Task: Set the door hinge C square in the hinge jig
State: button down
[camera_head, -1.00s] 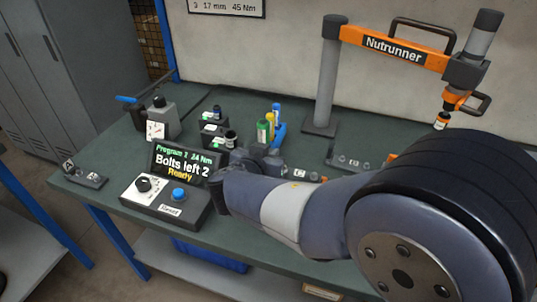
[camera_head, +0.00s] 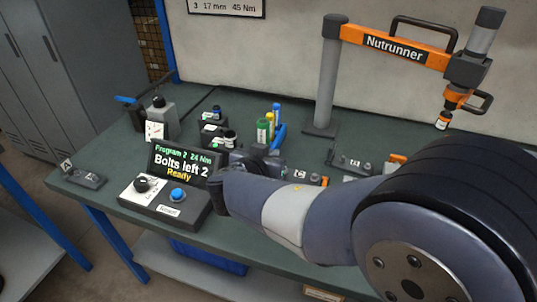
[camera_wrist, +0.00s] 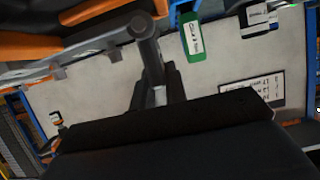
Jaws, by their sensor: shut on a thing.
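My gripper (camera_head: 262,160) is low over the green bench, behind the control box and largely covered by my own forearm. It is shut on a part that I take for door hinge C; the part is mostly hidden, and its tilt cannot be told. A small labelled piece with an orange end (camera_head: 312,178) shows just right of my gripper. I cannot tell whether it belongs to the hinge jig. In the wrist view, a wide dark block fills the lower part and hides any contact.
The control box (camera_head: 165,205) stands in front of my gripper. Bottles (camera_head: 264,130) and dark blocks (camera_head: 213,128) stand behind it. A bolt holder (camera_head: 352,163) lies right. The nutrunner (camera_head: 395,48) hangs from its post (camera_head: 327,85). A tagged holder (camera_head: 84,176) is at the left edge.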

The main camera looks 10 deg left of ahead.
jog(key=shift+f+b, duration=0.4)
jog(key=shift+b, duration=0.8)
dwell(0.5)
jog(key=c, duration=1.3)
grip_release()
jog(key=shift+c, duration=0.2)
jog(key=shift+r+p, duration=0.9)
jog(key=shift+r, duration=2.55)
jog(key=shift+f+b, duration=0.85)
jog(key=shift+f, duration=2.4)
jog(key=shift+r, duration=0.1)
